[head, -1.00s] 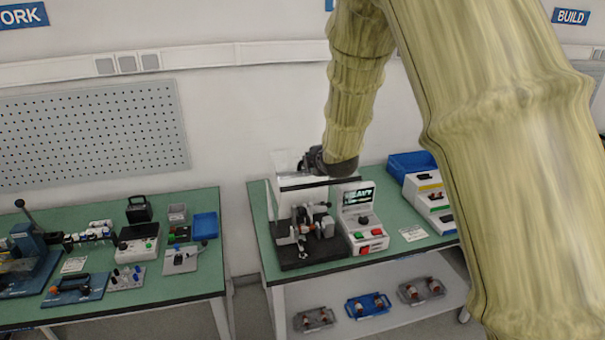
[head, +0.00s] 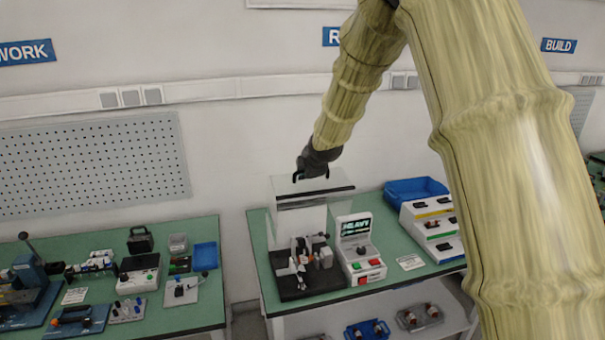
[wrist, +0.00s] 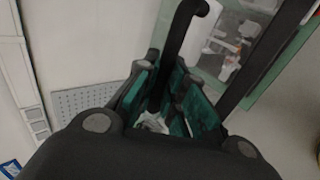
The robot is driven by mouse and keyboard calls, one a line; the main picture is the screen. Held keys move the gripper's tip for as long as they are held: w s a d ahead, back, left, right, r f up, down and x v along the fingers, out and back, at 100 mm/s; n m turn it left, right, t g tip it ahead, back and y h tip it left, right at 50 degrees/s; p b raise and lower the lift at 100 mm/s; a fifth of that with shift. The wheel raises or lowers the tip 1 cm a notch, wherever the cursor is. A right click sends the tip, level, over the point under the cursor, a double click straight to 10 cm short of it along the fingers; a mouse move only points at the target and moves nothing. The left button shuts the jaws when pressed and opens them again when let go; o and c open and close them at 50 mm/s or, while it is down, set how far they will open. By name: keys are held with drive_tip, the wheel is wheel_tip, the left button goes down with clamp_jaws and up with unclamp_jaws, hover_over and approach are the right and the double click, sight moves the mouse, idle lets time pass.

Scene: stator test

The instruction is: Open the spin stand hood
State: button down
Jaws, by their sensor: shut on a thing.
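The spin stand (head: 306,278) is on the green bench at centre, with a dark base and a small machine on it. Its clear hood (head: 285,190) has a dark edge strip and stands raised above the machine, which shows open at the front. My gripper (head: 310,173) is at the top of the hood, shut on its dark handle (head: 297,176). In the wrist view the handle (wrist: 183,38) runs down between the teal-padded fingers (wrist: 165,105). The exact contact is partly hidden by the fingers.
A control box with a lit screen (head: 355,228) stands just right of the stand. A switch box (head: 435,230) and blue bin (head: 415,187) are farther right. A separate bench (head: 215,285) with tools is at left. The wall is behind the hood.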

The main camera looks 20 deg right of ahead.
idle(0.3)
drive_tip(key=c, duration=1.5)
unclamp_jaws()
drive_tip(key=shift+a, duration=0.1)
drive_tip(key=shift+s+r, duration=0.1)
drive_tip(key=v, duration=1.1)
drive_tip(key=shift+s+r, duration=0.2)
drive_tip(key=shift+s, duration=0.1)
